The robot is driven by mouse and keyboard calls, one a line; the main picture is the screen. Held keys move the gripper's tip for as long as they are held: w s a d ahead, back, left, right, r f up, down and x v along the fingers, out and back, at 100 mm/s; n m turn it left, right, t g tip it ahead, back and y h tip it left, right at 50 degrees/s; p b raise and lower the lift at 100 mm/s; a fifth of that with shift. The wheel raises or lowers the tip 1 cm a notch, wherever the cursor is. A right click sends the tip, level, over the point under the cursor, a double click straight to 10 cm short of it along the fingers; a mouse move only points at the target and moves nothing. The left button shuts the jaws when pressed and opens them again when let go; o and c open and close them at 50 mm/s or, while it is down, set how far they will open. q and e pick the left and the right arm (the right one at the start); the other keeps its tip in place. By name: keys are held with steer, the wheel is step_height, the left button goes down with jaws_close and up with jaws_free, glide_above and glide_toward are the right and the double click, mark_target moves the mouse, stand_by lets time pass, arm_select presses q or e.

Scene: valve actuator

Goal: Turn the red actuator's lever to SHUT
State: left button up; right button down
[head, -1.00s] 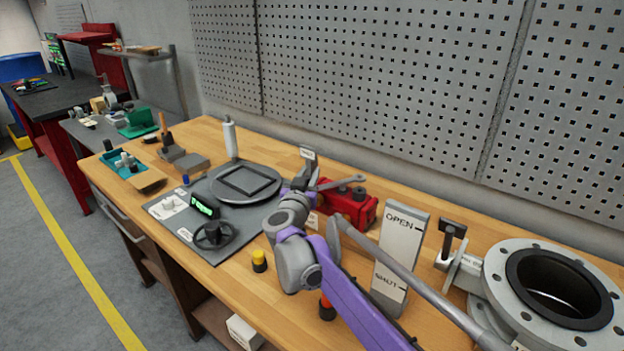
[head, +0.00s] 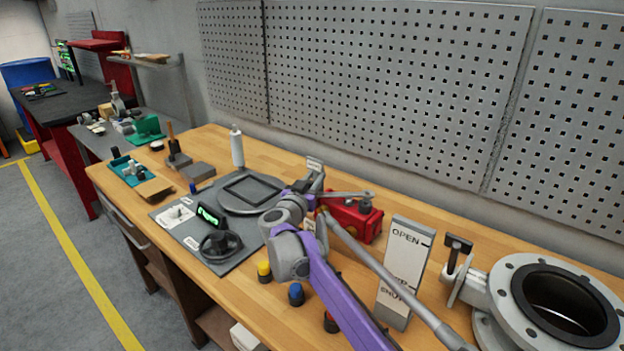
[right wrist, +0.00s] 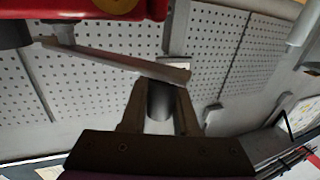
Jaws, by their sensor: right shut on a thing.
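The red actuator (head: 368,226) stands on the bench behind my right arm, partly hidden by it. Its grey lever (head: 348,195) lies across the top, with its free end towards the left. My right gripper (head: 313,187) is at that free end and is shut on the lever. In the right wrist view, the lever (right wrist: 120,62) runs from the actuator (right wrist: 85,8) to my fingers (right wrist: 160,100), with a dark round grip between them. A small label plate (head: 315,164) stands just behind the gripper; its text is unreadable. My left gripper is not in view.
A grey OPEN/SHUT plate (head: 405,262) stands to the right, beside a flanged valve (head: 505,300) with a black handle (head: 458,244). Yellow (head: 264,271) and blue (head: 296,294) knobs stand in front of my arm. A grey panel with a handwheel (head: 220,243) lies left. Pegboard is behind.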

steer(key=shift+d, duration=0.6)
stand_by(0.3)
steer(key=c, duration=1.1)
jaws_free()
steer(key=o, duration=0.4)
steer(key=shift+d, duration=0.3)
steer(key=shift+o, duration=0.2)
steer(key=shift+a, duration=0.1)
steer(key=shift+a, duration=0.1)
